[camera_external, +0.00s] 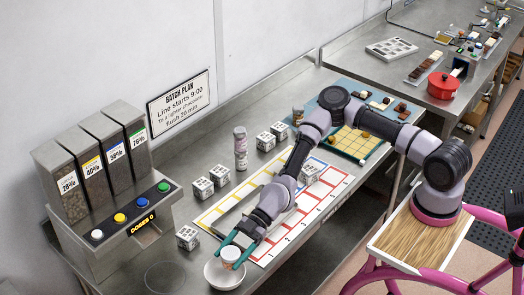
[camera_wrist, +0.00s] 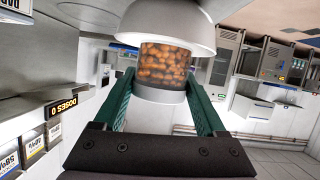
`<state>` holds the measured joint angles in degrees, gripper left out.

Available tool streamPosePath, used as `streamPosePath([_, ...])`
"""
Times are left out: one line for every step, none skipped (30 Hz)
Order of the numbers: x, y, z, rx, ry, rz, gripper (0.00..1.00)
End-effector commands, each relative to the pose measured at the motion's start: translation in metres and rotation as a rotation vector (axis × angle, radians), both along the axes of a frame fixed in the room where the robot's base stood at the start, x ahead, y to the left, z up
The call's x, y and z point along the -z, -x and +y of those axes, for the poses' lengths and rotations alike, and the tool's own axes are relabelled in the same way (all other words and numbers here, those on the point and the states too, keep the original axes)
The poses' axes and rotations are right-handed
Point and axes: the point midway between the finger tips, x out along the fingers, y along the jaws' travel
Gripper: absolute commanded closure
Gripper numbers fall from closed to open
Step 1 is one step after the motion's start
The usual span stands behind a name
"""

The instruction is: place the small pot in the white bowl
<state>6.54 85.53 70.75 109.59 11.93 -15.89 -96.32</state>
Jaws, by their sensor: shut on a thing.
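The small pot (camera_external: 231,256) has a white top and an orange-brown band. In the wrist view the pot (camera_wrist: 165,68) sits between the two green fingers of my gripper (camera_wrist: 162,84), which is shut on it. The white bowl (camera_external: 222,279) stands near the front edge of the bench, directly under my gripper (camera_external: 233,249). The pot overlaps the bowl's opening in the external view. In the wrist view the bowl (camera_wrist: 168,24) covers the pot's far end. I cannot tell whether the pot touches the bowl.
A dispenser with coloured buttons (camera_external: 122,218) stands left of the bowl. A white printed cube (camera_external: 187,238) is close behind the bowl. A mat with coloured grids (camera_external: 312,205) lies to the right. A printed can (camera_external: 240,148) and several more cubes stand farther back.

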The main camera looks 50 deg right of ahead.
Motion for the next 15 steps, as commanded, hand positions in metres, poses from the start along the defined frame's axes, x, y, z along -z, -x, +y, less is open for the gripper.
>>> streamPosePath([0.0006, 0.0001, 0.0002, 0.000, 0.000, 0.000, 0.89])
streamPosePath([0.0005, 0.0001, 0.0001, 0.000, 0.000, 0.000, 0.89])
streamPosePath([0.0004, 0.0000, 0.0002, 0.000, 0.000, 0.000, 0.89])
streamPosePath([0.0006, 0.0001, 0.0001, 0.000, 0.000, 0.000, 0.15])
streamPosePath([0.0006, 0.0001, 0.0001, 0.000, 0.000, 0.000, 0.04])
streamPosePath([0.0006, 0.0001, 0.0001, 0.000, 0.000, 0.000, 0.00])
streamPosePath([0.0005, 0.0001, 0.0001, 0.000, 0.000, 0.000, 0.00])
streamPosePath([0.0005, 0.0000, 0.0001, 0.000, 0.000, 0.000, 0.00])
streamPosePath([0.0005, 0.0000, 0.0001, 0.000, 0.000, 0.000, 0.00])
streamPosePath([0.0004, 0.0000, 0.0000, 0.000, 0.000, 0.000, 0.00])
streamPosePath([0.0004, 0.0000, 0.0001, 0.000, 0.000, 0.000, 0.00])
streamPosePath([0.0003, 0.0000, 0.0001, 0.000, 0.000, 0.000, 0.00])
streamPosePath([-0.0003, -0.0001, 0.0001, 0.000, 0.000, 0.000, 0.00])
streamPosePath([-0.0014, -0.0002, 0.0001, 0.000, -0.001, 0.000, 0.00])
streamPosePath([-0.0036, -0.0003, 0.0001, 0.001, -0.001, 0.000, 0.00])
